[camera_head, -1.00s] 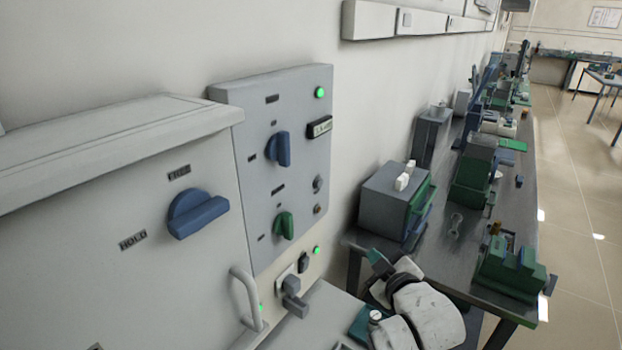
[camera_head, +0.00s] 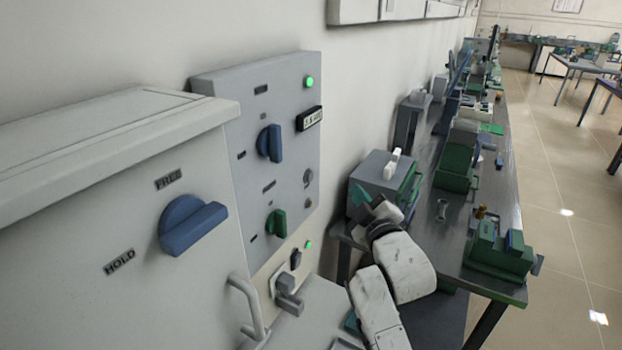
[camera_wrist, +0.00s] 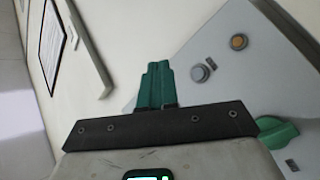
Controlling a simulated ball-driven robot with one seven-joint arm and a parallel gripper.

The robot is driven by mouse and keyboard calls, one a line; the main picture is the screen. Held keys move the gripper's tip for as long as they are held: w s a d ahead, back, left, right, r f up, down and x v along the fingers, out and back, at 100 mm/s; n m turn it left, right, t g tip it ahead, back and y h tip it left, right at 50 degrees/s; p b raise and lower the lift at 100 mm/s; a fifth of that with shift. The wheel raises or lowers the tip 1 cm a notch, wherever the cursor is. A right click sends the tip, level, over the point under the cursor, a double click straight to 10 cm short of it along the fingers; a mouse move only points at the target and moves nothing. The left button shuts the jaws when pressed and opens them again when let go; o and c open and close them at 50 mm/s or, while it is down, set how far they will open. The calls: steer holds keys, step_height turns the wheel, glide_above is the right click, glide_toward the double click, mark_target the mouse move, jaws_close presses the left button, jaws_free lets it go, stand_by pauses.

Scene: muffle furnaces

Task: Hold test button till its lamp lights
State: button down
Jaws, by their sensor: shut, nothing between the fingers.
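The grey control panel (camera_head: 255,150) on the wall carries a small grey round button (camera_head: 308,175) with a small brownish round piece (camera_head: 308,203) below it. Both also show in the wrist view, the grey button (camera_wrist: 200,73) right of my fingers and the brownish piece (camera_wrist: 239,42) beyond it. I cannot tell which is the test button and which its lamp; the brownish piece looks unlit. A green lamp (camera_head: 310,82) glows at the panel's top. My gripper (camera_head: 360,195) is shut and empty, right of the panel and apart from it; its green fingers (camera_wrist: 155,85) show up close.
A blue knob (camera_head: 270,143) and a green knob (camera_head: 276,223) stick out of the panel. A large blue FREE/HOLD knob (camera_head: 190,225) and a bar handle (camera_head: 245,305) are at left. A grey-green box (camera_head: 375,172) stands on the bench behind my gripper. Wall trunking (camera_head: 400,10) runs above.

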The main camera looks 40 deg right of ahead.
mark_target(309, 177)
steer(key=w+a+b, duration=0.2)
steer(key=w+b, duration=0.2)
steer(key=w, duration=0.3)
steer(key=shift+w+a, duration=0.35)
steer(key=shift+a, duration=0.05)
steer(key=shift+w, duration=0.1)
stand_by(1.7)
steer(key=shift+w+a, duration=0.15)
steer(key=shift+w, duration=0.15)
steer(key=shift+w+a+b, duration=0.2)
steer(key=shift+w+b, duration=0.2)
steer(key=shift+b, duration=0.1)
stand_by(0.6)
steer(key=shift+s, duration=0.15)
steer(key=shift+s+d+p, duration=0.3)
steer(key=shift+s+p, duration=0.3)
steer(key=shift+s, duration=0.1)
